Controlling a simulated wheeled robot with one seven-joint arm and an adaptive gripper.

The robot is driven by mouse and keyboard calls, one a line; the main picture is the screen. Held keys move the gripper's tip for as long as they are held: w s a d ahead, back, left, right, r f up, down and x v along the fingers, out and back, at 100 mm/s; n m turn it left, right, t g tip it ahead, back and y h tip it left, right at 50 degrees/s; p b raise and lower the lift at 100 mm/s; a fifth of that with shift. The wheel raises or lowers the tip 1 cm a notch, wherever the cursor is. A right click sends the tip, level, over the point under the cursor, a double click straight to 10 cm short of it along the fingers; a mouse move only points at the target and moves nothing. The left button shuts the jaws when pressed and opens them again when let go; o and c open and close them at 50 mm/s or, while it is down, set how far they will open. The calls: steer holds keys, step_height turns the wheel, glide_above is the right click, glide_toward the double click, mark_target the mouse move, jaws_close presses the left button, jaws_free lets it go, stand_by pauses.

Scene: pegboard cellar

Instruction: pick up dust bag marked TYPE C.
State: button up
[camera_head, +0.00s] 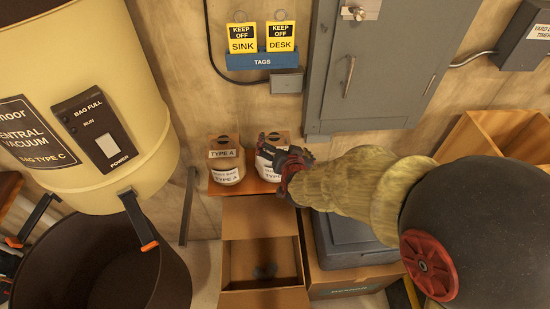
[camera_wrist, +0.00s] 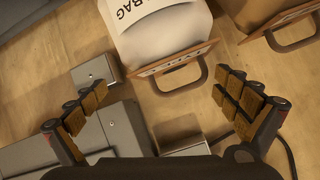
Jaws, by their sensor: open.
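Two dust bags with cardboard collars stand side by side on a small wooden shelf (camera_head: 216,188). The left bag (camera_head: 226,168) reads TYPE A. A white bag (camera_wrist: 165,25) with a brown collar and loop handle lies beyond the gap between the fingertips. A second collar and handle (camera_wrist: 290,40) shows at the upper right.
A cream vacuum tank (camera_head: 90,60) marked BAG TYPE C stands at left above a dark bin (camera_head: 100,265). A grey cabinet (camera_head: 375,70) and tag rack (camera_head: 262,60) are on the wall. An open cardboard box (camera_head: 262,298) and grey lidded case (camera_head: 345,245) sit below the shelf.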

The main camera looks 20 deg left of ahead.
mark_target(282, 142)
steer(key=shift+x, duration=1.6)
steer(key=shift+r, duration=0.15)
steer(key=shift+c, duration=0.9)
steer(key=shift+s, duration=0.1)
steer(key=c, duration=1.4)
